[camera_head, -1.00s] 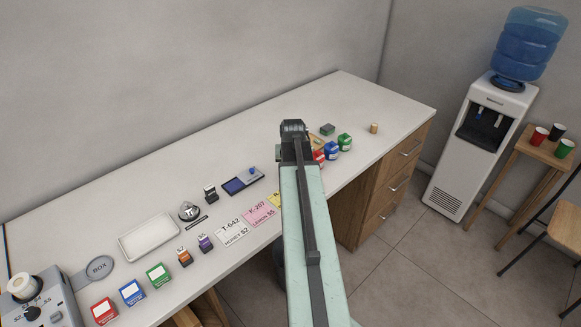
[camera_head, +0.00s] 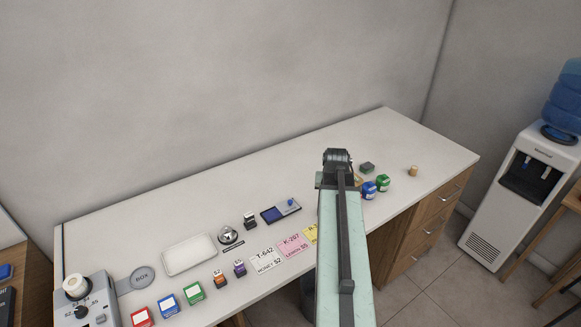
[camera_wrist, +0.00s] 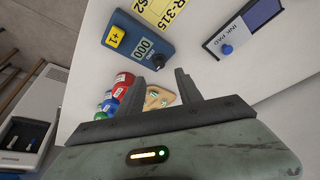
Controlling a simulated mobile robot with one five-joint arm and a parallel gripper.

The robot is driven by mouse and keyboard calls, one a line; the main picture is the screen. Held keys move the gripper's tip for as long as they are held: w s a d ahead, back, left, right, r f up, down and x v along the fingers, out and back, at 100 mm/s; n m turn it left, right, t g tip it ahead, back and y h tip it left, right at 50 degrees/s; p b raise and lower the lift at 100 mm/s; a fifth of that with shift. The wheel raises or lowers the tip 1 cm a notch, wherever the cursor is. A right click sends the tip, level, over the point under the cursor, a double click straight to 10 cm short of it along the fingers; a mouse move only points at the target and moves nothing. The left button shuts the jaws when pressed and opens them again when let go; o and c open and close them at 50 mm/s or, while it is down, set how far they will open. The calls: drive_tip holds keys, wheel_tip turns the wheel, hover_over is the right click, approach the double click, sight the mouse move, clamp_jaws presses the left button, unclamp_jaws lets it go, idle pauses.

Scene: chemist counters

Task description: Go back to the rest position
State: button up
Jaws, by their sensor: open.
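My arm reaches out over the counter (camera_head: 120,225) in the head view, and its own links hide the gripper there. In the wrist view my gripper (camera_wrist: 162,84) is open, its two dark fingers apart with nothing held between them. Beyond the fingers lies a tan wooden piece (camera_wrist: 158,97) on the counter, beside red, blue and green containers. A blue counter device with a yellow "+1" button (camera_wrist: 114,36) and an ink pad (camera_wrist: 245,28) lie farther off.
On the counter stand a white tray (camera_head: 190,254), a bell (camera_head: 229,235), several small coloured boxes and a grey machine (camera_head: 88,300) at the left. A water cooler (camera_head: 517,190) stands right of the counter. The counter's back strip is clear.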

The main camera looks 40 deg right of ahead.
drive_tip(key=w+a+n, duration=0.2)
drive_tip(key=w+a, duration=0.2)
drive_tip(key=a, duration=0.3)
drive_tip(key=w+a+n+y, duration=0.1)
drive_tip(key=w+a, duration=0.3)
drive_tip(key=a, duration=0.4)
drive_tip(key=w+a+n, duration=0.2)
drive_tip(key=w+a, duration=0.2)
drive_tip(key=a, duration=0.3)
drive_tip(key=a+f+n+y, duration=0.1)
drive_tip(key=a+n+y, duration=0.1)
drive_tip(key=a, duration=1.2)
drive_tip(key=s+a+n+g, duration=0.1)
drive_tip(key=s+a+g, duration=0.2)
drive_tip(key=s+a, duration=0.4)
drive_tip(key=shift+s+a+f+n, duration=0.15)
drive_tip(key=shift+a+f+n, duration=0.3)
drive_tip(key=shift+a, duration=0.4)
